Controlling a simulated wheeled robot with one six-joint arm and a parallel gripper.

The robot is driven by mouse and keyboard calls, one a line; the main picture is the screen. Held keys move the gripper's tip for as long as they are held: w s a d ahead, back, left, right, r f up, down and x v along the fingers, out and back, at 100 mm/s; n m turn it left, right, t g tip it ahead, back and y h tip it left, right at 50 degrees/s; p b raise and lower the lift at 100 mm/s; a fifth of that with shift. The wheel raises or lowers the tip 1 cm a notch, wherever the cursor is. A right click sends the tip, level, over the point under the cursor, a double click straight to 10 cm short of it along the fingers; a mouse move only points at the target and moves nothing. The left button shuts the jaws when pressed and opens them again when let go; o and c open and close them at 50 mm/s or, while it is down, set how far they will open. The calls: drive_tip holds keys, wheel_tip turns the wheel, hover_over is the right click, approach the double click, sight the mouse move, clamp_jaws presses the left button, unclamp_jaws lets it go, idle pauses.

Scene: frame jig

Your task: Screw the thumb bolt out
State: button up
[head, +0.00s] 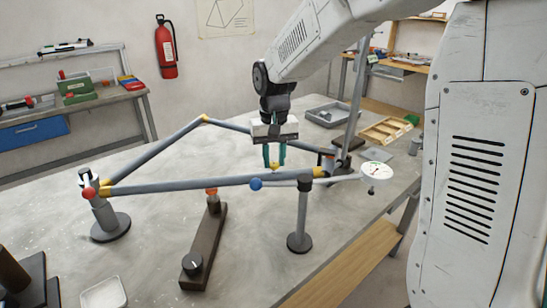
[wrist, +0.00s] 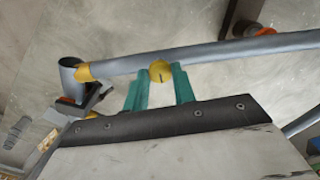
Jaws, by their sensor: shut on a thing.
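The thumb bolt has a round yellow head (wrist: 161,71) with a dark line on it in the wrist view. My gripper (wrist: 160,88) has its two green fingers on either side of the head and is shut on it. In the head view my gripper (head: 275,160) points down just behind the near grey tube, and a bit of the yellow head (head: 275,166) shows between the fingertips. The bike-like frame (head: 180,184) of grey tubes with yellow joints stands on posts. The bolt's shank is hidden, so I cannot tell how deep it sits.
A dark bar with a black knob (head: 193,264) lies in front. A round white dial (head: 377,168) is at the right. A grey tray (head: 331,115) and a wooden tray (head: 388,130) stand behind.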

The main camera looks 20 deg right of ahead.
sight(274, 164)
drive_tip(key=shift+n, duration=2.7)
drive_tip(key=o, duration=1)
wheel_tip(274, 164, up, 8)
drive_tip(key=shift+f, duration=0.1)
